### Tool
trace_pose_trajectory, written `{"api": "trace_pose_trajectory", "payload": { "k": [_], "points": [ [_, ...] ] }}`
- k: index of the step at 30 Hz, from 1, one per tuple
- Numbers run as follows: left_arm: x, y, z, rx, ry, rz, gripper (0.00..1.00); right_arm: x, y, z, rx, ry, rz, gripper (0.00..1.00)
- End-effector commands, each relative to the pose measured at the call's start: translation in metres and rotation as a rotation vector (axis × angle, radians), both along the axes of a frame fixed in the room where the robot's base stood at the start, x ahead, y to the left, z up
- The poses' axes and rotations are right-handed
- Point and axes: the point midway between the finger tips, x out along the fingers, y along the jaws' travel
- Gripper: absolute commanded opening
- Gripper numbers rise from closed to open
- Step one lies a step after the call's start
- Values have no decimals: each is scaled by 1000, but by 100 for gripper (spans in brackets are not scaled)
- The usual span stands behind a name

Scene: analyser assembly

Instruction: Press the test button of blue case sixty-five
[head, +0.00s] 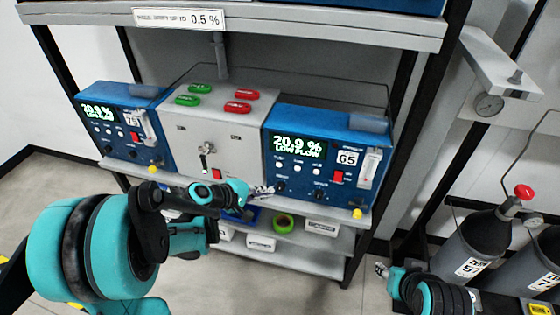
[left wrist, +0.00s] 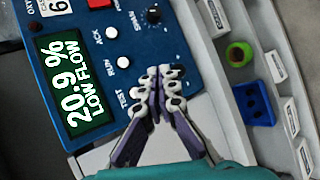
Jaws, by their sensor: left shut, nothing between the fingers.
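Blue case sixty-five (head: 288,131) stands on the shelf at the right end of the row, its display reading 20.9 % LOW FLOW. Its front has white TEST (head: 279,163), RUN and ACK buttons, black knobs and a red switch. In the left wrist view, the case (left wrist: 175,45) fills the upper left, with the TEST button (left wrist: 137,110) left of the fingers. My left gripper (head: 266,189) is shut and empty, close before the lower left of the case. Its fingertips (left wrist: 166,76) appear beside the TEST button; contact cannot be told. My right gripper (head: 381,269) is low at the right, its fingers unclear.
A grey box (head: 215,142) with green and red buttons stands left of case sixty-five. Another blue case (head: 105,98) is at the far left. The lower shelf holds green tape (head: 284,222) and white labels. Gas cylinders (head: 470,255) stand at the right.

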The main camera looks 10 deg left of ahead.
Motion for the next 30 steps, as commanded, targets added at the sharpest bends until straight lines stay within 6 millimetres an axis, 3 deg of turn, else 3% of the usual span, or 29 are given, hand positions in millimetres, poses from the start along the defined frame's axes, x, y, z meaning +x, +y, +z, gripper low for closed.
{"api": "trace_pose_trajectory", "payload": {
  "k": [11,24,30],
  "points": [
    [7,0,0,3,-1,-2,0,0,0,0,0,0,0,40],
    [66,-2,0,3,-1,-1,0,0,0,0,0,0,0,40],
    [83,-3,0,3,0,-2,0,0,0,-1,0,0,0,40]
  ]
}}
